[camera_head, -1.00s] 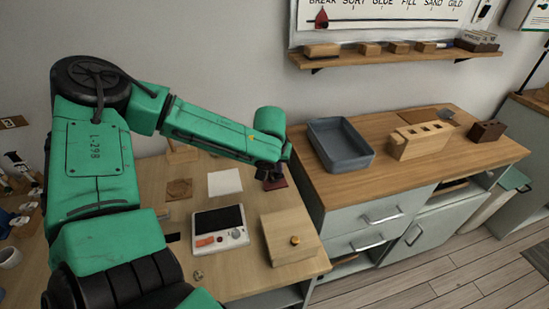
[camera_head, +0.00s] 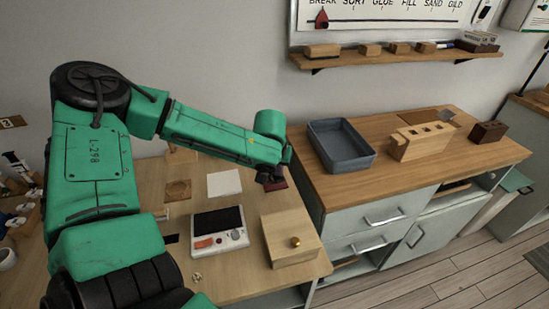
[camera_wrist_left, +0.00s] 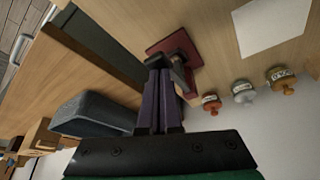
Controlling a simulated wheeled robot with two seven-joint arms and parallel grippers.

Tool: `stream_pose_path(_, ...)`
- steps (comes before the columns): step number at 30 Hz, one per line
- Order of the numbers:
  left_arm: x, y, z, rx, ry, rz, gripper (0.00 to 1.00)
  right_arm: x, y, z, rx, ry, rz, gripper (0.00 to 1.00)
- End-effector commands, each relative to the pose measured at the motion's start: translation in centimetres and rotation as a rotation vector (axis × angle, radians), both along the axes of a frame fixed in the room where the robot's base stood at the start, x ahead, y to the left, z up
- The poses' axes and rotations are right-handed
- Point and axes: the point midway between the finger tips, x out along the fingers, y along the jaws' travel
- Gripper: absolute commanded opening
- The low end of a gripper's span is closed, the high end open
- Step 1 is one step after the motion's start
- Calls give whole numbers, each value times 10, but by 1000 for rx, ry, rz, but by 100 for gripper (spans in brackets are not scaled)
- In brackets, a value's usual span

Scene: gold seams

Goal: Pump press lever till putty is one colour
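The press is a small dark red block (camera_head: 276,184) at the bench's far right corner, mostly hidden by my arm. In the left wrist view its red base (camera_wrist_left: 205,90) and upright dark red part show beyond my fingers. My left gripper (camera_head: 268,175) is right at the press. In the left wrist view its two purple-black fingers (camera_wrist_left: 158,62) lie close together, with the tips against or just beside the press's lever part. I cannot tell if the lever is between them. The putty cannot be made out. My right gripper is not in view.
A white sheet (camera_head: 224,183), a white device with a dark screen (camera_head: 220,230) and a wooden box with a round knob (camera_head: 288,232) are on the bench. Small lidded pots (camera_wrist_left: 243,92) stand near the press. A blue-grey tray (camera_head: 341,150) sits on the cabinet to the right.

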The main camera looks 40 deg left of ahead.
Motion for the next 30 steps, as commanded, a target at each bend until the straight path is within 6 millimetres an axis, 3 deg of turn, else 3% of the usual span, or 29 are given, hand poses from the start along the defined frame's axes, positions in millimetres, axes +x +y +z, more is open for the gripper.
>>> stream_pose_path(10,-2,0,-2,-2,6,1,0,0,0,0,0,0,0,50)
stream_pose_path(19,-1,0,15,-2,5,1,0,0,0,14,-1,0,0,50)
stream_pose_path(30,-1,0,13,-2,3,1,0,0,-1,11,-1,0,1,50)
